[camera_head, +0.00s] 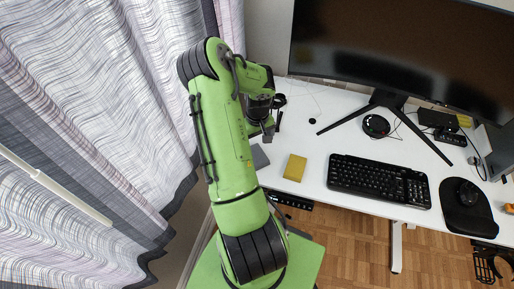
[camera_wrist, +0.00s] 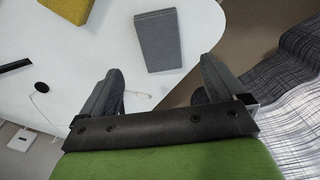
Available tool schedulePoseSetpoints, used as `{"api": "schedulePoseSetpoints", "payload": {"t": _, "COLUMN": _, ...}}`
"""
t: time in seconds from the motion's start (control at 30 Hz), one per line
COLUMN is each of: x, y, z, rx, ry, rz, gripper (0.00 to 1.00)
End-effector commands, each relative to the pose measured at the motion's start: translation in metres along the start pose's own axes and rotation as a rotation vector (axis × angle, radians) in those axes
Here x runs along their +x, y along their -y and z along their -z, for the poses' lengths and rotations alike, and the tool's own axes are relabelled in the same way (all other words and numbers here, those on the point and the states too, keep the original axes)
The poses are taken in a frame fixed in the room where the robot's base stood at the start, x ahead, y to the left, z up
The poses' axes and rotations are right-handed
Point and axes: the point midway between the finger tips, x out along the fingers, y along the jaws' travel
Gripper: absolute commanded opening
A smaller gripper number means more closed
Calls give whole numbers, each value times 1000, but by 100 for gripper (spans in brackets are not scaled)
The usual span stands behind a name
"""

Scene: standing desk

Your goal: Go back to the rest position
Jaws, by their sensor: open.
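My gripper (camera_wrist: 162,92) is open in the wrist view, with its two dark fingers apart. Nothing is between the fingertips. A grey block (camera_wrist: 158,40) lies on the white desk just beyond the fingertips. A yellow block (camera_wrist: 72,8) shows at the upper left edge of the wrist view. In the head view my green arm reaches up and over the left end of the desk. The arm's end hangs over the desk, and the fingers are mostly hidden there. The grey block (camera_head: 259,157) lies beside the arm, and the yellow block (camera_head: 295,168) lies to its right.
The white desk (camera_head: 330,110) holds a keyboard (camera_head: 380,181), a monitor (camera_head: 400,55) on a splayed stand, and a mouse (camera_head: 467,193) on a dark pad. A round black device (camera_head: 376,125) stands under the monitor. Curtains (camera_head: 90,110) hang close on the left.

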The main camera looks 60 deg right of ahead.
Motion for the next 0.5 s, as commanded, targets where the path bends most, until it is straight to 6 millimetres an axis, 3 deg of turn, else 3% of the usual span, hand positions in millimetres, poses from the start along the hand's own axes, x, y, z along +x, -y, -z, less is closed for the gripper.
{"api": "schedulePoseSetpoints", "payload": {"t": 0.1, "x": -23, "y": 0, "z": 1, "rx": -1, "ry": -2, "rz": 0, "gripper": 97}}
{"api": "schedulePoseSetpoints", "payload": {"t": 0.2, "x": -32, "y": 0, "z": 0, "rx": -1, "ry": 0, "rz": 0, "gripper": 97}}
{"api": "schedulePoseSetpoints", "payload": {"t": 0.5, "x": -33, "y": 0, "z": 0, "rx": 0, "ry": 1, "rz": 0, "gripper": 97}}
